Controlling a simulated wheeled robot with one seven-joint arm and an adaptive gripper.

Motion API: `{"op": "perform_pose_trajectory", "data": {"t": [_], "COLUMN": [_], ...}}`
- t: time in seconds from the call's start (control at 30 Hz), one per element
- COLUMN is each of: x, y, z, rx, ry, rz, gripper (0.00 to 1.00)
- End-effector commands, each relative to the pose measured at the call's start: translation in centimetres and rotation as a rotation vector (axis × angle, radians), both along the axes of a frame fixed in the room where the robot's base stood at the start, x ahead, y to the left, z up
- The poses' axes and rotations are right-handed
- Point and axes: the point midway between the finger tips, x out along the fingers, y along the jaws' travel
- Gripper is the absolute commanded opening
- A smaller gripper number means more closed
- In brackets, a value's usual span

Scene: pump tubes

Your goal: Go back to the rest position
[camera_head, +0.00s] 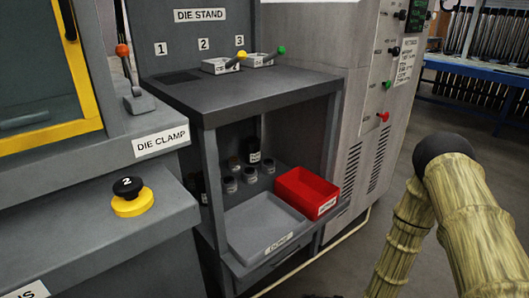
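My arm (467,215) shows at the right edge, with a bamboo-like pattern and a black rounded joint at its bend. Its links run down out of the bottom of the picture. My gripper is not in view, so I cannot see whether it holds anything. The die stand (250,92) is at the upper middle, apart from my arm in the picture. Grey blocks sit at its places 2 (220,66) and 3 (262,60), with a yellow-ended and a green-ended handle. Place 1 (179,77) shows only a dark flat patch.
Under the stand are a grey tray (238,239), a red bin (310,186) and several small jars. At left are the die clamp lever (137,99) and a black-and-yellow knob (130,205). A control cabinet (367,130) and blue table (464,69) stand behind. Grey floor (385,190) is open between.

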Motion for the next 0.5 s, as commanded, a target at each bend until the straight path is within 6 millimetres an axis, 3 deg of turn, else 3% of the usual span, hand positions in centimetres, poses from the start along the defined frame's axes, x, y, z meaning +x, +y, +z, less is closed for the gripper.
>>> {"op": "perform_pose_trajectory", "data": {"t": [0.03, 0.23, 0.4, 0.5], "x": [-2.2, -10.9, -18.5, -21.9], "y": [0.1, -1.3, -3.2, -4.3], "z": [-0.6, -2.8, -3.1, -2.8], "rx": [-0.066, -0.35, -0.556, -0.64], "ry": [0.026, 0.133, 0.245, 0.298], "rz": [0.009, 0.083, 0.188, 0.242], "gripper": [0.32, 0.32, 0.32, 0.32]}}
